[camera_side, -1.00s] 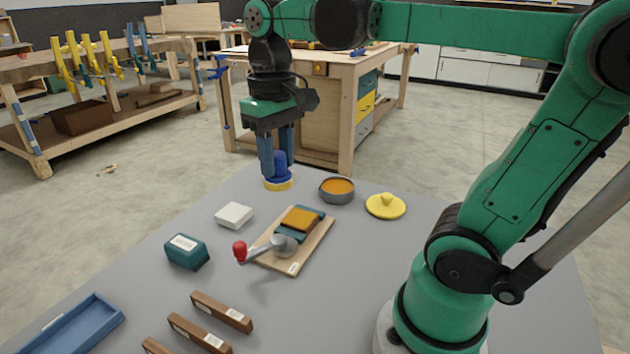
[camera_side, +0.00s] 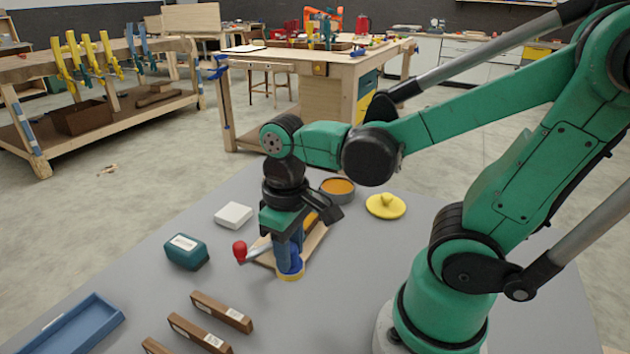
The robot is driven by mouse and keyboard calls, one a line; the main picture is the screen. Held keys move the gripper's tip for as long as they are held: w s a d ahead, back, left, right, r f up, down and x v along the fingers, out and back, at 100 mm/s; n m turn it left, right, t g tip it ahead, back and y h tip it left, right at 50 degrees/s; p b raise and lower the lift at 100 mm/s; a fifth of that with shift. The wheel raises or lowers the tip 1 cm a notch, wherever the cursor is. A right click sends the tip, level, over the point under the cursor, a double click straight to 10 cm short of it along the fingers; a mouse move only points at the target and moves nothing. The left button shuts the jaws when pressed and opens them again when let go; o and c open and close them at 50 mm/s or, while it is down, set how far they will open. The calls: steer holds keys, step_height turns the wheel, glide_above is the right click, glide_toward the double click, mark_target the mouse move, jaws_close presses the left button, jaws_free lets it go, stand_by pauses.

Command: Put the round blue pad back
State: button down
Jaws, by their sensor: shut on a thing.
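The round blue pad (camera_side: 291,275), with a yellow underside, is under my gripper (camera_side: 288,258). My gripper is shut on it, pointing down, and its fingers hide most of the pad's upper part. The pad is over the near end of the wooden board (camera_side: 317,238); I cannot tell whether it touches the board. The board carries an orange block, now mostly hidden by my gripper, and a lever with a red knob (camera_side: 240,251) that sticks out to the left.
Behind the board stand a grey dish with orange inside (camera_side: 338,185) and a yellow lid (camera_side: 386,206). A white box (camera_side: 233,215) and a teal box (camera_side: 187,251) are at left. Brown bars (camera_side: 221,311) and a blue tray (camera_side: 74,325) lie in front.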

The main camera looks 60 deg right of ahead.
steer(key=shift+f, duration=3.5)
steer(key=shift+f, duration=0.1)
steer(key=c, duration=0.5)
jaws_free()
steer(key=shift+c, duration=0.2)
